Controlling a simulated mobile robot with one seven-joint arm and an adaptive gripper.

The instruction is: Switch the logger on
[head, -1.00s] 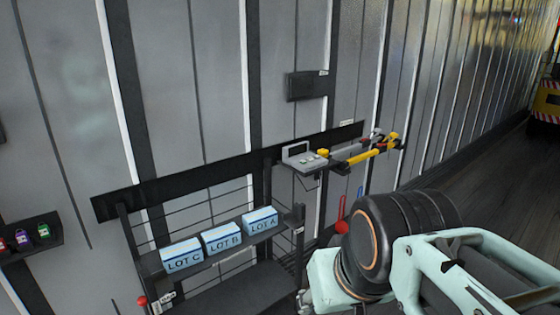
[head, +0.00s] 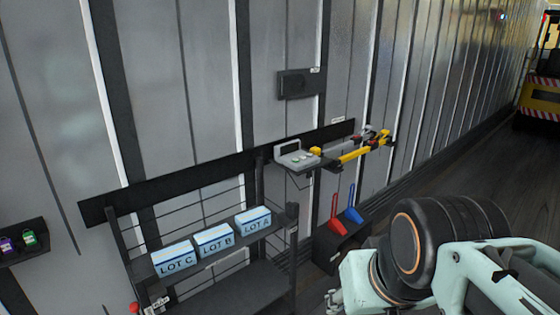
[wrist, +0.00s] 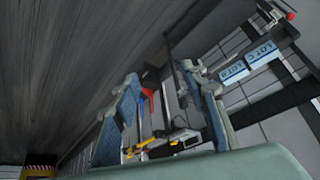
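The likely logger is a small light-grey device (head: 297,158) with a raised back panel and small buttons on top. It sits on a narrow wall shelf right of the rack in the head view. Its display is too small to read. In the wrist view the grey device (wrist: 187,135) shows low in the picture, between the fingers and partly hidden by the right one. My gripper (wrist: 159,74) is open and empty, its fingers spread. In the head view my gripper (head: 335,302) is at the bottom, below the device and apart from it, mostly hidden by my arm.
Yellow-handled tools (head: 364,150) lie right of the device. A dark holder (head: 335,250) with red and blue handles stands below. LOT boxes (head: 214,241) sit on the rack (head: 205,263) at left. A dark box (head: 301,83) hangs above.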

